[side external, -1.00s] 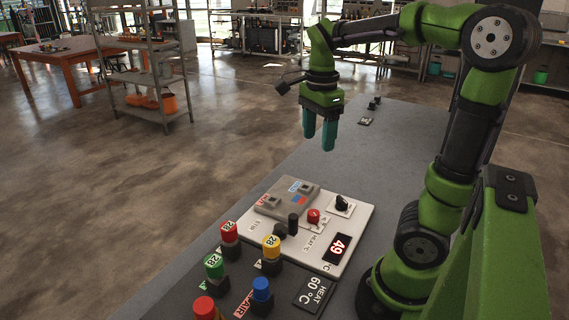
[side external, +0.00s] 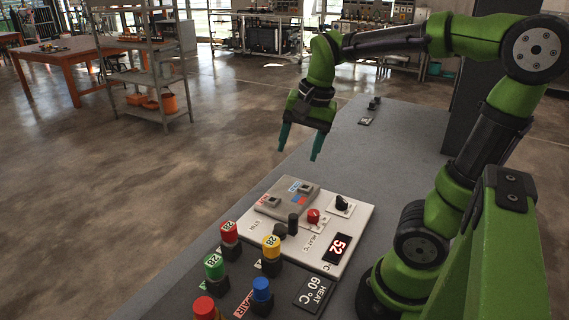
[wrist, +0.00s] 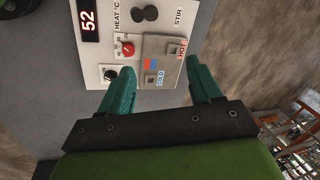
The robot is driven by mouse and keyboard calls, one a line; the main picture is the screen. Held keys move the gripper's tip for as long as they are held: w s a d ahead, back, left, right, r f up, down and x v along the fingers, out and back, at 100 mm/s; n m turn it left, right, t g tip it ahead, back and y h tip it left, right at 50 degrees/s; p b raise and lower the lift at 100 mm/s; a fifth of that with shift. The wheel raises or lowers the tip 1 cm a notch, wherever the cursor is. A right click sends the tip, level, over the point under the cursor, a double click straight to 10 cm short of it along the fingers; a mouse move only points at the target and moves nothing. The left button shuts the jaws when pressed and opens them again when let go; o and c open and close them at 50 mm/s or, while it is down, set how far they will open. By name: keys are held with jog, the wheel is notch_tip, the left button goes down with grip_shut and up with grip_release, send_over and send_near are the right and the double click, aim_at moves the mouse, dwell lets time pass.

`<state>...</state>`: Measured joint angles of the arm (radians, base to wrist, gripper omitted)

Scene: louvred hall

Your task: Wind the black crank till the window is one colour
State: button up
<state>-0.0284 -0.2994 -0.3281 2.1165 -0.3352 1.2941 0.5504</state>
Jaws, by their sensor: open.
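The black crank (side external: 291,225) stands on the white panel beside the STIR label; it also shows at the top of the wrist view (wrist: 145,14). The small window (side external: 299,199) on the raised grey block is part red and part blue; in the wrist view the window (wrist: 150,63) lies between my fingers. My gripper (side external: 298,155) is open and empty, fingers down, in the air above and beyond the panel, apart from the crank. In the wrist view its teal fingers (wrist: 158,75) are spread wide.
The white panel (side external: 335,222) also carries a red knob (side external: 313,216), a black knob (side external: 342,203) and a display (side external: 337,248) reading 52. Several coloured cylinders, among them a yellow one (side external: 271,246), stand nearer the camera. The grey bench (side external: 385,150) behind is mostly clear.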

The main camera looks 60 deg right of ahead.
jog(key=s+a+n+t+y, duration=0.1)
jog(key=s+a+n+t, duration=0.3)
jog(key=a+n, duration=0.6)
jog(key=shift+a, duration=0.75)
jog(key=shift+r, duration=0.1)
dwell(6.2)
